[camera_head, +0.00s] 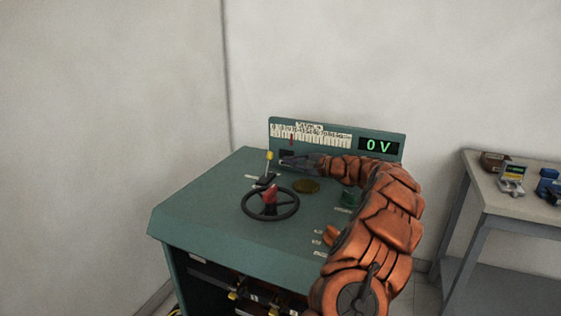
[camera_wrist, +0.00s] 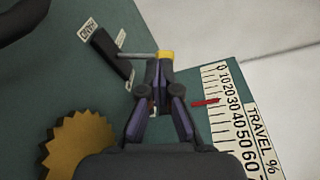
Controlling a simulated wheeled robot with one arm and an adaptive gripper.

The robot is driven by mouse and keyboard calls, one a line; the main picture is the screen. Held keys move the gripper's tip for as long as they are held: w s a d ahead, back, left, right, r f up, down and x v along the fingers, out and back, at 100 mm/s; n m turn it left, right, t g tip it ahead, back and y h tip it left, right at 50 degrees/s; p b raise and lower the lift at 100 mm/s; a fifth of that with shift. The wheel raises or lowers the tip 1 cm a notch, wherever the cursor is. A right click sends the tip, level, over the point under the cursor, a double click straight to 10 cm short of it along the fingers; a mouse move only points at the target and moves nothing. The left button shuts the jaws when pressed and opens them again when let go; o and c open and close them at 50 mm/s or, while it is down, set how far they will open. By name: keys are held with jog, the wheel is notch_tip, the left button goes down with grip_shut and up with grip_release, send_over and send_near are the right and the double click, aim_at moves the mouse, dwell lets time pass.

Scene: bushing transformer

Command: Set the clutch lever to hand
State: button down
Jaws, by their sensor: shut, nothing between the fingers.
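The clutch lever has a dark base (camera_wrist: 108,52), a thin grey rod and a yellow knob (camera_wrist: 166,56). In the head view the yellow knob (camera_head: 269,156) stands above the back left of the green console (camera_head: 205,200). A label reading HAND (camera_wrist: 88,29) lies at the far end of the base. Another label, mostly hidden, shows at the near end. My gripper (camera_wrist: 162,72) is shut, its fingertips right at the yellow knob; I cannot tell whether they touch. In the head view my gripper (camera_head: 284,160) is just right of the knob.
A black handwheel (camera_head: 270,204) with a red centre stands in front of the lever. A brass serrated disc (camera_head: 306,186) lies right of it. The travel scale (camera_head: 310,138) and the 0 V display (camera_head: 378,145) are behind. A side table (camera_head: 520,205) stands at right.

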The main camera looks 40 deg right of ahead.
aim_at(268, 165)
jog(key=shift+m+t+h, duration=0.4)
jog(key=shift+m+h, duration=0.2)
jog(key=shift+h, duration=0.2)
jog(key=d, duration=0.1)
jog(key=d+f, duration=0.1)
jog(key=d, duration=0.1)
jog(key=s+d, duration=0.1)
jog(key=d, duration=0.1)
jog(key=shift+d+f, duration=0.15)
jog(key=shift+f, duration=0.05)
jog(key=shift+p+x, duration=1)
jog(key=shift+x, duration=4)
